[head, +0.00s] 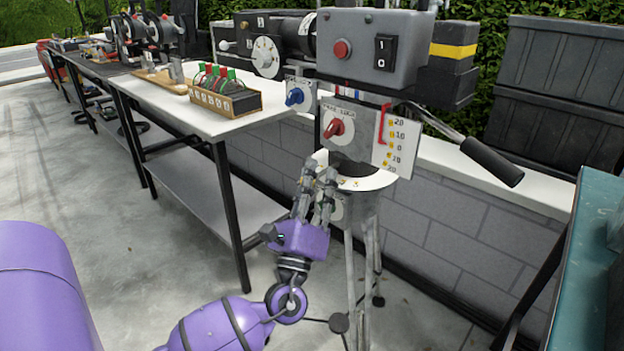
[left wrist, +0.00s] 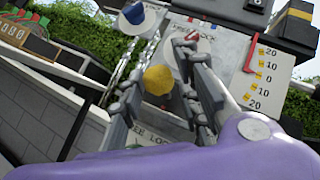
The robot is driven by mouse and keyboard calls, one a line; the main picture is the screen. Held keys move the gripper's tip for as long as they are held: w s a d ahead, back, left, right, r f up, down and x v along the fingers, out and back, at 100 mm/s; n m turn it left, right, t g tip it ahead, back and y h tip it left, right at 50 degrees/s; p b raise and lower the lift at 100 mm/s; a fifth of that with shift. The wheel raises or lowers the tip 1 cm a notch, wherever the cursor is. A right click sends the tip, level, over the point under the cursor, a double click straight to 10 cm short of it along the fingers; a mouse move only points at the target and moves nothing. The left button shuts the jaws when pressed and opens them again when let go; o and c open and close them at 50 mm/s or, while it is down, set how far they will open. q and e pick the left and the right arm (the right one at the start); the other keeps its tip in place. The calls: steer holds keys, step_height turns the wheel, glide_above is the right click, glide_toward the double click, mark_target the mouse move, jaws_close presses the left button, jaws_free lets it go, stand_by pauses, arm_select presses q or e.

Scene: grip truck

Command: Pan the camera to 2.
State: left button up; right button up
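The camera (head: 365,45) is a grey box on a tripod (head: 368,235). A black pan handle (head: 492,162) sticks out to the right. Under the camera is a white dial disc (head: 378,182) with small numbers, partly hidden by my gripper; I cannot read its pointer. A red lock knob (head: 336,128) sits above it and also shows in the left wrist view (left wrist: 191,36). A yellow knob (left wrist: 158,79) lies between my fingers in the left wrist view, above a FREE LOCK label. My left gripper (head: 318,175) is open; contact is unclear. My right gripper is out of view.
A blue knob (head: 294,97) is on a plate left of the red one. A tilt scale (head: 397,146) is beside it. A low block wall (head: 440,215) runs behind. Teal equipment (head: 590,225) stands right.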

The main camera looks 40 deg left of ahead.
arm_select(q)
steer(key=c, duration=0.5)
jaws_close()
steer(key=a+m+h+b, duration=0.1)
steer(key=h+b, duration=0.1)
steer(key=b, duration=0.1)
steer(key=w+a+m+t+h+b, duration=0.1)
steer(key=a+h+b, duration=0.1)
steer(key=h+b, duration=0.1)
steer(key=a+m+t+h+b, duration=0.1)
steer(key=m+h+b, duration=0.1)
steer(key=h+b, duration=0.1)
steer(key=shift+w+a+f+b, duration=0.15)
steer(key=shift+a+f+b, duration=0.1)
steer(key=shift+a+b, duration=0.2)
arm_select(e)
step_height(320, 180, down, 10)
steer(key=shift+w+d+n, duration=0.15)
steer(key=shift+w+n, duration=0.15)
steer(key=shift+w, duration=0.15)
arm_select(q)
steer(key=o, duration=0.8)
jaws_free()
steer(key=shift+c, duration=0.2)
steer(key=shift+r, duration=0.1)
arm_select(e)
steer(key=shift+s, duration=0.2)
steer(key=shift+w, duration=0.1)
